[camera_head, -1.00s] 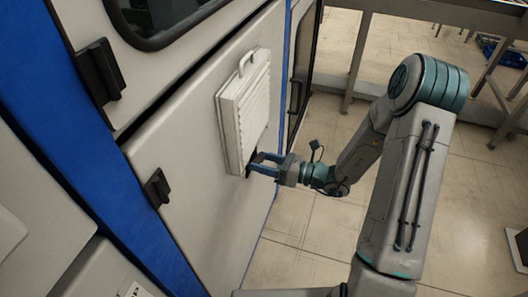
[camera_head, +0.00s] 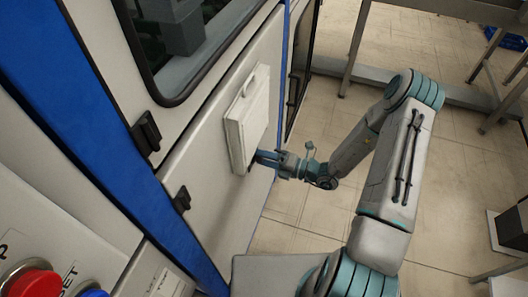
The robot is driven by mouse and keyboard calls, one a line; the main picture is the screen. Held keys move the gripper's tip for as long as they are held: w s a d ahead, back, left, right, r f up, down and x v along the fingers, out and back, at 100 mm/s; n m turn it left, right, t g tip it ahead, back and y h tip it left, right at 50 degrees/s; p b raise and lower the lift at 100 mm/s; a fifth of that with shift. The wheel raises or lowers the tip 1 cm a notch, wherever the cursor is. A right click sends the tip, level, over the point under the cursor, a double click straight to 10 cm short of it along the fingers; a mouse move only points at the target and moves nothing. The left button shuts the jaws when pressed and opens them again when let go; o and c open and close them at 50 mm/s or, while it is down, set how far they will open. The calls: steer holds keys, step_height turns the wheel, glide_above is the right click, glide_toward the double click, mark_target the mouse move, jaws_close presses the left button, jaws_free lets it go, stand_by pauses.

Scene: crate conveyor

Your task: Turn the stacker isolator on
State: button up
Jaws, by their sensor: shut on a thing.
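A white ribbed box (camera_head: 247,117) with a handle on top is mounted on the pale cabinet panel (camera_head: 215,150). My gripper (camera_head: 256,158) is at the lower right edge of this box, its fingers reaching toward the panel. It is shut on a small dark part at the box's edge, mostly hidden by the fingers and the box. I cannot tell whether this part is the isolator switch or which way it is turned.
Black latches (camera_head: 146,132) sit on the cabinet at left. A red button (camera_head: 30,283) and a blue button (camera_head: 94,293) are at the lower left. A metal table frame (camera_head: 420,75) stands behind my arm. Tiled floor is open between cabinet and arm.

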steer(key=shift+m+p, duration=0.8)
steer(key=shift+m, duration=0.6)
steer(key=o, duration=1)
steer(key=b+v, duration=0.1)
steer(key=v, duration=1.2)
steer(key=shift+s+d, duration=0.1)
steer(key=shift+d, duration=0.3)
